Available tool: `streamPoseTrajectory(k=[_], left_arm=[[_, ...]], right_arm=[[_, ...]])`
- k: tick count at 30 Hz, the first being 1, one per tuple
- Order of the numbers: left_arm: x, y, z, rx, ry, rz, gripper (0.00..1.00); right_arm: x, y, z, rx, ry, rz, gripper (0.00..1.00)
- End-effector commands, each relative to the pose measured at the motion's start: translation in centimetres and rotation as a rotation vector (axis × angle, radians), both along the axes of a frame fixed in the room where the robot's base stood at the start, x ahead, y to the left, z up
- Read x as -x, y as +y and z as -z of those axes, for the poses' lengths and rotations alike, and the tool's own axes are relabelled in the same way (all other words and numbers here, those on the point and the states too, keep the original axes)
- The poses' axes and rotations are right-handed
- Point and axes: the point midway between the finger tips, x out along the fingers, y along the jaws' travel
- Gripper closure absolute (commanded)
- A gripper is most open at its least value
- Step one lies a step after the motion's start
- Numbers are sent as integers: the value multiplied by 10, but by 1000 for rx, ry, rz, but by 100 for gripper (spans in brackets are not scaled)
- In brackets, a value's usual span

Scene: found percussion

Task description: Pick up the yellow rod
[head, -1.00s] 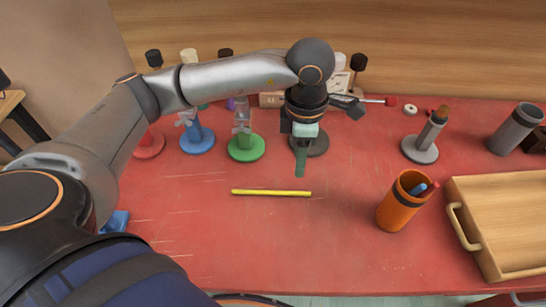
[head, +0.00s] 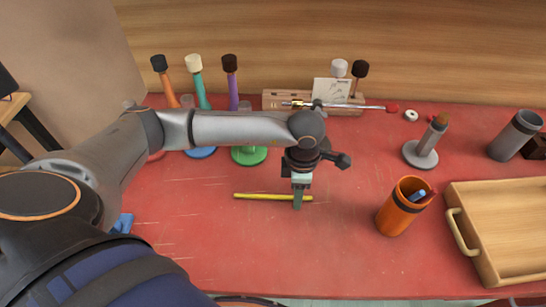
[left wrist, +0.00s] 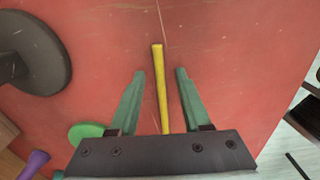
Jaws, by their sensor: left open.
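The yellow rod (head: 262,196) lies flat on the red table, running left to right in the head view. My left gripper (head: 297,204) points down over the rod's right part and hides a bit of it. In the left wrist view the rod (left wrist: 160,85) runs between the two green fingers of my left gripper (left wrist: 160,82), with a gap on each side. The fingers are open and hold nothing. Whether the fingertips are down at the rod's height is hard to tell. My right gripper is not in view.
An orange cup (head: 395,214) with pens stands right of the rod. A wooden tray (head: 462,228) is at the far right. Several mallets stand at the back near a wooden block (head: 272,100). A green stand base (head: 249,155) is behind the rod. The table in front is clear.

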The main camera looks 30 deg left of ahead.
Motion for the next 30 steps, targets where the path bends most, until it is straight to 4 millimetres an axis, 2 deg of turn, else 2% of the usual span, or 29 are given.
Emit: streamPoseTrajectory(k=[3,16,30], left_arm=[[0,0,0,0,0,0,53],[0,0,-1,0,0,-1,100],[0,0,-1,0,0,-1,100]], right_arm=[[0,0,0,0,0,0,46],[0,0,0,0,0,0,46],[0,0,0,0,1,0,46]])
